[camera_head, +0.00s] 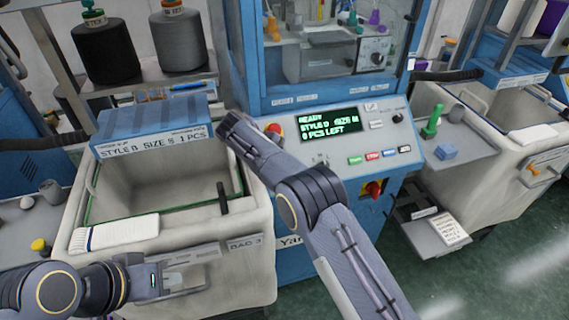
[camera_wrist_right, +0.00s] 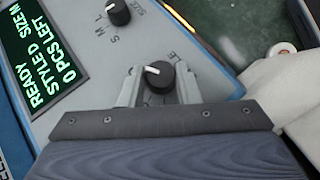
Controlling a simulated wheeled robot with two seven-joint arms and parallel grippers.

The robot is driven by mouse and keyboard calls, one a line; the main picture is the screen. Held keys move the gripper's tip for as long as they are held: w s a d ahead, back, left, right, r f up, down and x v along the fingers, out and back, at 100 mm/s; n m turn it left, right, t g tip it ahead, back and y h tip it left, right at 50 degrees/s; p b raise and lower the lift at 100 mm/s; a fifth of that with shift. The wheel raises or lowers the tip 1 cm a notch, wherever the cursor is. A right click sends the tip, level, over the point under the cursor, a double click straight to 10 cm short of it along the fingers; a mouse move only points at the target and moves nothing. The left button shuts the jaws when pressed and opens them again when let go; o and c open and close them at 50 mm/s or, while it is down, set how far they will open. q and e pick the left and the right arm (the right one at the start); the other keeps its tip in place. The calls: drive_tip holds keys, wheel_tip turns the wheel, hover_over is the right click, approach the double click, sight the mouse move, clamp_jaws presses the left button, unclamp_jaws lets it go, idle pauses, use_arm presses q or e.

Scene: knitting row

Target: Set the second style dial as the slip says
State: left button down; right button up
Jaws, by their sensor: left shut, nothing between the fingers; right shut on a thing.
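In the right wrist view, my right gripper (camera_wrist_right: 160,88) is shut on a black round dial (camera_wrist_right: 160,78) with a white pointer mark aimed left in the picture. Its position letters are mostly hidden by the fingers. A second black dial (camera_wrist_right: 118,12) beside it has letters S, M and L. The green display (camera_head: 330,123) reads READY, STYLE D, SIZE M, 0 PCS LEFT. In the head view my right arm hides the held dial. My left gripper (camera_head: 195,272) is shut and empty, in front of the left bin. A paper slip (camera_head: 448,228) lies low right; its text is too small to read.
A blue cover (camera_head: 150,128) on the left bin bears a style and size label; its style letter is unclear. A red stop button (camera_head: 274,130) is close to my right arm. Several coloured buttons (camera_head: 372,156) line the panel. Another bin (camera_head: 515,125) stands right.

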drive_tip(key=shift+f, duration=0.15)
drive_tip(key=o, duration=1)
drive_tip(key=shift+c, duration=0.2)
drive_tip(key=v, duration=0.8)
drive_tip(key=shift+d, duration=0.1)
